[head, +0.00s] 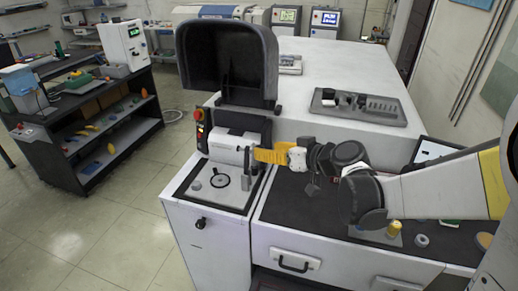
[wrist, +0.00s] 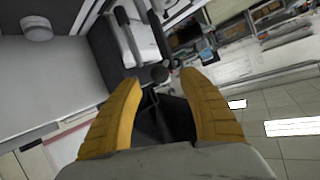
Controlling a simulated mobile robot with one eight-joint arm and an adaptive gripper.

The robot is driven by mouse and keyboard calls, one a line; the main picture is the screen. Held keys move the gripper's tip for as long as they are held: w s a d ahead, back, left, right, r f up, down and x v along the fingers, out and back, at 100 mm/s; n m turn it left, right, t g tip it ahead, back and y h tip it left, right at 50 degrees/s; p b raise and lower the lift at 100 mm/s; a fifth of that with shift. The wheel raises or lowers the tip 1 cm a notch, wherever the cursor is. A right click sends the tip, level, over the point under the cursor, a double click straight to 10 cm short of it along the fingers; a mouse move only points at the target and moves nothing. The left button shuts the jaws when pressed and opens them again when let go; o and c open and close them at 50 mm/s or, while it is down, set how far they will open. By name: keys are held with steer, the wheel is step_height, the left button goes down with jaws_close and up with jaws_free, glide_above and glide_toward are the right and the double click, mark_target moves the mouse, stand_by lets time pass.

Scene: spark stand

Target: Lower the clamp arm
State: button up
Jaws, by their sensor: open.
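The spark stand (head: 205,190) has a pale top plate with a dark ring on it and a white cylindrical housing (head: 226,148) behind. What looks like the clamp arm (head: 247,160) is a thin dark upright piece at the right end of the housing. In the wrist view a dark bar with a round end (wrist: 158,74), probably the clamp arm, shows just beyond my fingertips. My gripper (head: 257,155) has yellow fingers and comes in from the right, close to that piece. It is open (wrist: 158,85), with nothing held. Whether a finger touches the arm cannot be told.
A large dark hood (head: 230,60) stands raised above the stand. Red and yellow buttons (head: 200,122) are on its left side. A grey tray (head: 360,108) lies on the white cabinet behind. A dark worktop (head: 290,205) with small parts is under my arm.

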steer(key=b+x, duration=0.1)
steer(key=x, duration=0.3)
jaws_close()
